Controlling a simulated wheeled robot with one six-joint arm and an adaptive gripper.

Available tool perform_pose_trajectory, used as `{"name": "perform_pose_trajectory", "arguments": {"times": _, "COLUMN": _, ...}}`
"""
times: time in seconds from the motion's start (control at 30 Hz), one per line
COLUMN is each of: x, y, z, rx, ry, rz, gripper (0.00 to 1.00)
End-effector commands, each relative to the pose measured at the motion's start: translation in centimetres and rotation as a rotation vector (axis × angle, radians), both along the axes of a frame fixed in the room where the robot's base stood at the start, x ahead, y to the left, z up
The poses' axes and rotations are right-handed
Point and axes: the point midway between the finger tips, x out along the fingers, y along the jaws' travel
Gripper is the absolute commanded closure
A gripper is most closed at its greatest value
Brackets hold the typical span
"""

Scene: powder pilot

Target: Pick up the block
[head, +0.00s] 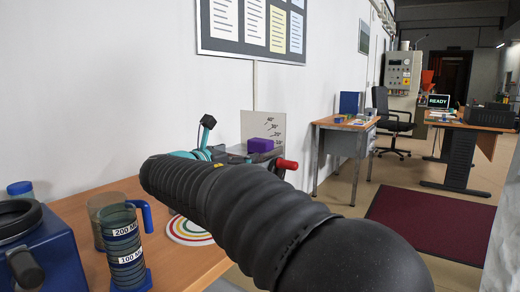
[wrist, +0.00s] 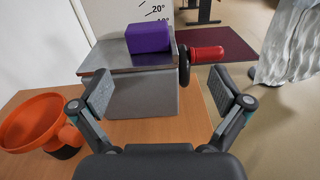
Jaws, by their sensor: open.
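A purple block (wrist: 148,38) lies on a flat grey metal plate (wrist: 115,58) on top of a grey device in the wrist view. The block also shows in the head view (head: 261,145), just beyond the end of my arm. My gripper (wrist: 167,90) is open and empty in the wrist view. Its two fingers are wide apart, on this side of the block and lower in the picture, not touching it.
A red handle (wrist: 207,53) sticks out from the device's right side. An orange funnel (wrist: 30,122) stands left of my gripper. An angle-marked panel (head: 266,127) rises behind the block.

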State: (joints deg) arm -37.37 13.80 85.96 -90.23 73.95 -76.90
Motion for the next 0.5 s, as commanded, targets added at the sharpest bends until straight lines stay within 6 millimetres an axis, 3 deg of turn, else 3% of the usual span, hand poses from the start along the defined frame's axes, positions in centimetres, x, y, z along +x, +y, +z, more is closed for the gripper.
{"name": "perform_pose_trajectory", "arguments": {"times": 0.07, "x": 0.4, "y": 1.2, "z": 0.3, "rx": -0.047, "ry": -0.005, "rz": 0.011, "gripper": 0.0}}
{"name": "perform_pose_trajectory", "arguments": {"times": 0.17, "x": 1.0, "y": 1.3, "z": 0.6, "rx": -0.067, "ry": -0.007, "rz": 0.013, "gripper": 0.0}}
{"name": "perform_pose_trajectory", "arguments": {"times": 0.5, "x": 5.6, "y": -2.2, "z": 0.6, "rx": -0.066, "ry": -0.006, "rz": 0.011, "gripper": 0.0}}
